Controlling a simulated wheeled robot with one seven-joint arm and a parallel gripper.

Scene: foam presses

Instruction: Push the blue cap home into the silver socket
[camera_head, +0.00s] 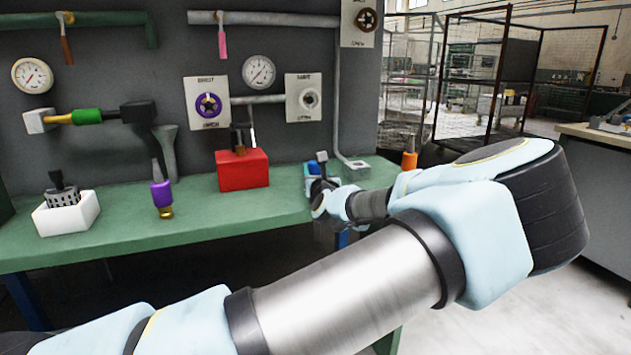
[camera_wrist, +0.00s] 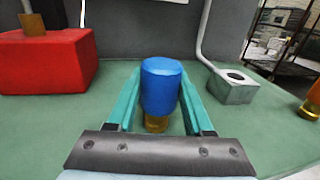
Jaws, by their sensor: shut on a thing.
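The blue cap (camera_wrist: 161,85) stands upright between the two teal fingers of my gripper (camera_wrist: 159,70), which is shut on it. A short gold end (camera_wrist: 156,124) shows below the blue part. In the head view a bit of the blue cap (camera_head: 313,168) shows at my gripper (camera_head: 311,182), by the right end of the green bench; my wrist hides much of it.
A red block (camera_head: 242,171) stands left of my gripper on the green bench (camera_head: 235,218). An orange plug (camera_head: 409,160) stands at the right edge. A grey pipe (camera_wrist: 205,40) rises behind the socket block. A purple plug (camera_head: 162,198) and a white tray (camera_head: 81,222) are farther left.

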